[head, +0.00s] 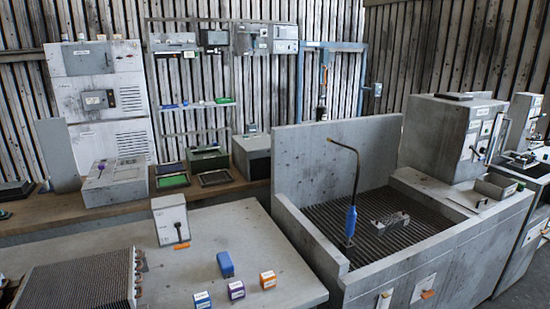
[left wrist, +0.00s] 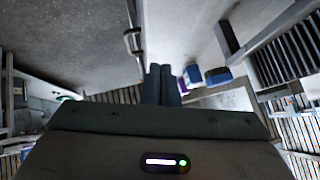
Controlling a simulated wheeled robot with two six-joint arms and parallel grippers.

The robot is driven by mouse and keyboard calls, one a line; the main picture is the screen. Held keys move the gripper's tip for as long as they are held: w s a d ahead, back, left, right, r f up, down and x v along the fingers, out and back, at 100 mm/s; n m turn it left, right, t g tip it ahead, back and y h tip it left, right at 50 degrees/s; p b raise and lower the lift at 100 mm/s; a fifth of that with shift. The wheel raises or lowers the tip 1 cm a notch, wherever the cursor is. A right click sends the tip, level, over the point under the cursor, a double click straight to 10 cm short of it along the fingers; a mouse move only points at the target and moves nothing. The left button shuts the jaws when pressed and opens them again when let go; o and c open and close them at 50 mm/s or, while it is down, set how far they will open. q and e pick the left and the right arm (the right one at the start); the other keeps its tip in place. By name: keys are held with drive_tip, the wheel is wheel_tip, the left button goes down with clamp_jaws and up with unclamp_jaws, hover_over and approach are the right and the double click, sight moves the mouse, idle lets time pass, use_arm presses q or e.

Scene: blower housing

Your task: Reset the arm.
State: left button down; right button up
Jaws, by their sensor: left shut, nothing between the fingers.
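My left gripper (left wrist: 161,85) shows in the left wrist view. Its two dark fingers are together, with nothing held between them. The fingertips are apart from the small blocks, which appear just to the right of them in that view. A blue block (left wrist: 218,76) is among these. Neither of my grippers can be made out in the head view. My right gripper is in none of the views.
The grey table (head: 236,232) holds a blue block (head: 226,264), a purple block (head: 236,290), an orange block (head: 267,280), a switch box (head: 171,220) and a finned block (head: 78,284). A walled basin (head: 336,165) with a grated floor stands right of it.

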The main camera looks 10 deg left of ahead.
use_arm(q)
drive_tip(key=s+d+f+n+g+y, duration=0.25)
drive_tip(key=s+d+f+n, duration=0.3)
drive_tip(key=s, duration=0.35)
drive_tip(key=s+d+f+n+g+y, duration=0.1)
drive_tip(key=s+d+f+n+y, duration=0.3)
drive_tip(key=s+d+n, duration=0.4)
drive_tip(key=s+a+f+m, duration=0.1)
drive_tip(key=a+f, duration=0.1)
drive_tip(key=f, duration=1.3)
drive_tip(key=a+f, duration=0.3)
drive_tip(key=f, duration=1.2)
drive_tip(key=s+a+f+g, duration=0.1)
drive_tip(key=s+f+g, duration=0.1)
drive_tip(key=s+f, duration=1.7)
drive_tip(key=shift+f, duration=0.1)
